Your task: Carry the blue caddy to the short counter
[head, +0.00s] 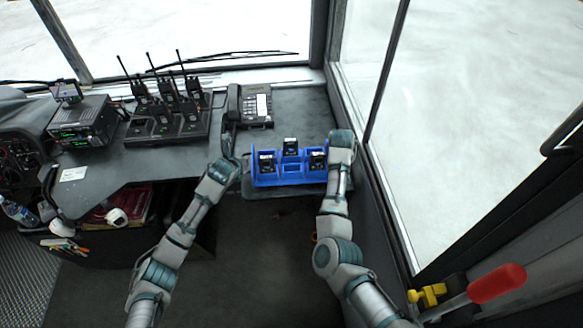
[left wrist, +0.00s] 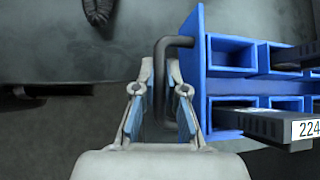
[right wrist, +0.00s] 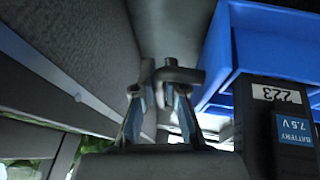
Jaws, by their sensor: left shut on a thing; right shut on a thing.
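The blue caddy (head: 292,168) is at the right end of the dark counter in the head view, over its front edge. It has compartments, and several black battery packs stand in it. My left gripper (head: 236,160) is shut on the dark handle at the caddy's left end; the left wrist view shows that handle (left wrist: 172,48) between the fingers (left wrist: 163,100). My right gripper (head: 338,145) is at the caddy's right end; in the right wrist view its fingers (right wrist: 160,95) are shut on the other handle (right wrist: 178,75). I cannot tell whether the caddy touches the counter.
A desk phone (head: 250,105) stands behind the caddy. A charger rack with several radios (head: 168,122) and a radio unit (head: 83,122) are further left. A window wall is close on the right, with a red-handled lever (head: 496,283) at lower right.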

